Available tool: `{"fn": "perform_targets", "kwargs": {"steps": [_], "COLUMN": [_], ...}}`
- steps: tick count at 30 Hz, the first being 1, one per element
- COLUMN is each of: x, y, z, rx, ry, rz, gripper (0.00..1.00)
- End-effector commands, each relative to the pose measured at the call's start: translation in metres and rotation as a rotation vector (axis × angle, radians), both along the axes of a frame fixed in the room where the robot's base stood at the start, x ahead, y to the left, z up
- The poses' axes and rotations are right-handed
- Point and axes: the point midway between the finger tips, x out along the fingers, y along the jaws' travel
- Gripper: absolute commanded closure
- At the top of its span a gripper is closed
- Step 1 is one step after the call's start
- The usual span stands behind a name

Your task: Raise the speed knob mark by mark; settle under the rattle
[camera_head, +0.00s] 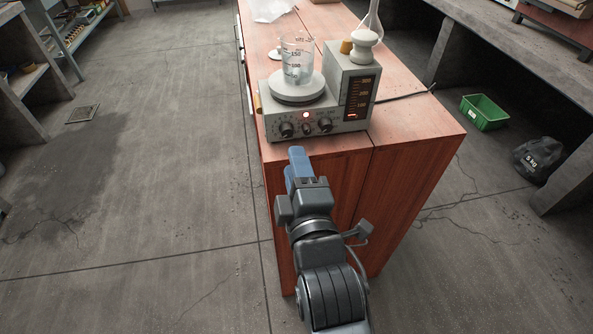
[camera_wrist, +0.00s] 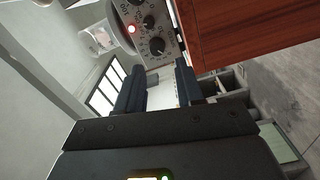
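A grey stirrer (camera_head: 350,127) stands at the bench's near end, with a glass beaker (camera_head: 297,55) on its round white plate (camera_head: 296,88). Its front has a larger dark left knob (camera_head: 286,130), a small middle knob and a right knob (camera_head: 325,125), with a red lamp lit above. In the wrist view, a dark knob (camera_wrist: 157,46) and the lit lamp show at the top; which knob is the speed knob I cannot tell. My gripper (camera_head: 296,160), with blue fingers, is in front of and below the panel. In the wrist view its fingers (camera_wrist: 159,88) are apart with nothing between, clear of the knobs.
The stirrer's upright column carries a scale display (camera_head: 361,97), lit orange near its bottom. A white flask-like piece (camera_head: 366,38) and a tan stopper (camera_head: 346,47) sit on top. The wooden bench (camera_head: 420,110) has a cable at right. A green crate (camera_head: 484,112) and dark bag stand on the floor.

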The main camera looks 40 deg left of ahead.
Motion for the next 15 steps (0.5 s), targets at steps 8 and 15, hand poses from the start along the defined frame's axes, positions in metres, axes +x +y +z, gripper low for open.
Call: {"fn": "perform_targets", "kwargs": {"steps": [8,15], "x": [-0.0037,-0.0041], "y": [-0.0037,-0.0036], "z": [0.0024,0.0027], "rx": [0.005,0.004], "ry": [-0.003,-0.004], "rz": [0.001,0.002], "gripper": [0.63,0.63]}}
